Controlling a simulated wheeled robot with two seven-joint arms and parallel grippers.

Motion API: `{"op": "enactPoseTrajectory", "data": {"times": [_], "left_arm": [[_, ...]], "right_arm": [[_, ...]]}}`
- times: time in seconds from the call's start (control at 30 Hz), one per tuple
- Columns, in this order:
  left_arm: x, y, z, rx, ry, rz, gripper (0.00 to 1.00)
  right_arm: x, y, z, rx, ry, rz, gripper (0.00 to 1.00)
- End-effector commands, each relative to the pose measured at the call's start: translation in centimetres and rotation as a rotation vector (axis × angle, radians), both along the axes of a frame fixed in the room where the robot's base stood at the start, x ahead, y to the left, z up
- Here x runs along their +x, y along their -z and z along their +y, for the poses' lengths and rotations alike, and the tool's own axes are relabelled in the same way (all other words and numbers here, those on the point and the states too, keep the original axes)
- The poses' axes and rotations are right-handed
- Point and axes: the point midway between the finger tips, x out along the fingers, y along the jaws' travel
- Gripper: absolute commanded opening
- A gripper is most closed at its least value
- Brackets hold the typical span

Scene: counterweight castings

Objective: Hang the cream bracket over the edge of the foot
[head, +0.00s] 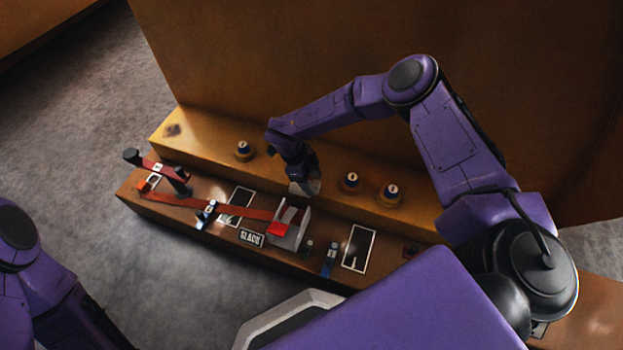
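A pale, cream-grey box-shaped piece (297,232), which looks like the bracket, stands at the front part of the brown foot (180,213). A red block (277,229) sits against its left side. I cannot tell whether the piece hooks over the foot's front edge. My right gripper (308,188) points down just behind and above the pale piece, apart from it in the picture. Its fingers are small and dark, and I cannot tell whether they are open or hold anything. My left arm shows at the lower left, but its gripper is out of view.
A red strap (236,210) runs along the foot from a dark-handled red tool (160,170). A blue clamp (206,214), a "SLACK" plate (251,238) and a blue-topped piece (331,258) lie along it. Several knobs (351,182) stand on the yellow ledge behind. A tall brown wall rises beyond.

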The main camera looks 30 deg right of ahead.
Motion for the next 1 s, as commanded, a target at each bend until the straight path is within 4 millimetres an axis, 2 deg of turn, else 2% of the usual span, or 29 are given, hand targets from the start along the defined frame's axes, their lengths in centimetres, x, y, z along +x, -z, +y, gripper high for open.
{"op": "enactPoseTrajectory", "data": {"times": [0.23, 0.33, 0.7, 0.83, 1.0], "left_arm": [[0.0, 0.0, 0.0, 0.0, 0.0, 0.0, 0.43], [0.0, -0.3, 0.0, 0.0, 0.0, 0.0, 0.43], [0.0, -2.7, 0.0, 0.0, 0.0, 0.0, 0.43], [0.0, -3.0, 0.0, 0.0, 0.0, 0.0, 0.43], [0.0, -3.0, 0.0, 0.0, 0.0, 0.0, 0.43]], "right_arm": [[0.0, 0.0, 0.0, 0.0, 0.0, 0.0, 0.61], [0.2, -0.6, 0.2, -0.001, 0.0, -0.001, 0.61], [2.4, -8.2, 2.4, 0.0, -0.001, -0.003, 0.61], [2.7, -9.4, 2.8, -0.001, 0.0, -0.001, 0.61], [2.9, -9.7, 3.0, 0.0, 0.0, 0.0, 0.61]]}}
